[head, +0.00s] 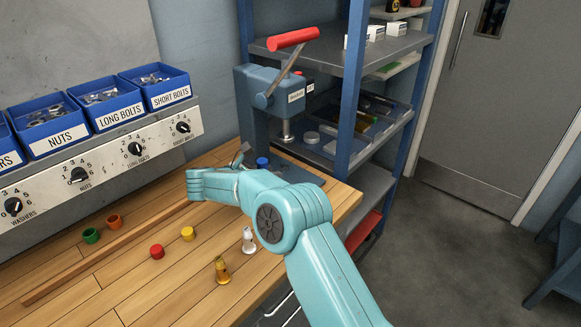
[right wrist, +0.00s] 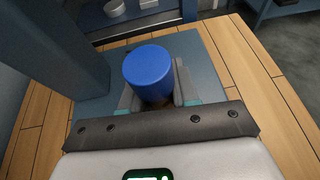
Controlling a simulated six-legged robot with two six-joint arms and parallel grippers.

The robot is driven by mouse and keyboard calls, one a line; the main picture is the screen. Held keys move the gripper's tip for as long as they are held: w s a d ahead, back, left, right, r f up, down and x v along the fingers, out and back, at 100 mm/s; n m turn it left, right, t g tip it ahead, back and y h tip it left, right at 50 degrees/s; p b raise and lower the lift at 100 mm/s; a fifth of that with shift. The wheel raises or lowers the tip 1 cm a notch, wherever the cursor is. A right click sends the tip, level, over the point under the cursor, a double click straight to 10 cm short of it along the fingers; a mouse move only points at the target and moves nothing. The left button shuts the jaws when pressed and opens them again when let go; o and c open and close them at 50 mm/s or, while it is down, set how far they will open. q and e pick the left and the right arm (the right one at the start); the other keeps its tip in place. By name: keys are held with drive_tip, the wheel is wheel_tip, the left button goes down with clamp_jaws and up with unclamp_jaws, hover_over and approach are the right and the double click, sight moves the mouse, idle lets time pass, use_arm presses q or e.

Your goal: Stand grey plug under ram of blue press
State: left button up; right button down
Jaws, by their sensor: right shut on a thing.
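The blue press (head: 268,88) stands at the back of the bench, with its red-handled lever raised. Its ram (head: 287,133) hangs above the press base plate (head: 308,176). My right gripper (head: 252,163) is at the press, shut on a blue cylinder (right wrist: 152,72). The cylinder's blue top (head: 262,161) shows in the head view, left of the ram; its lower part is hidden by the fingers and arm. A pale grey-white plug (head: 248,240) stands upright on the bench, apart from the gripper. My left gripper is out of view.
A gold plug (head: 222,269) stands near the grey-white one. Red (head: 156,251), yellow (head: 188,233), green (head: 91,235) and orange (head: 114,221) caps lie on the bench around a wooden strip (head: 105,253). Blue bolt bins (head: 108,107) line the back left. A shelf rack (head: 350,100) stands right.

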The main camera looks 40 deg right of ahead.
drive_tip(key=p, duration=0.2)
hover_over(291, 179)
wheel_tip(291, 179, down, 3)
drive_tip(key=shift+w+r+p, duration=0.1)
drive_tip(key=shift+w+p, duration=0.05)
drive_tip(key=shift+p, duration=0.4)
drive_tip(key=shift+f, duration=0.45)
drive_tip(key=shift+f+b, duration=0.15)
drive_tip(key=shift+b, duration=0.2)
drive_tip(key=c, duration=1.1)
unclamp_jaws()
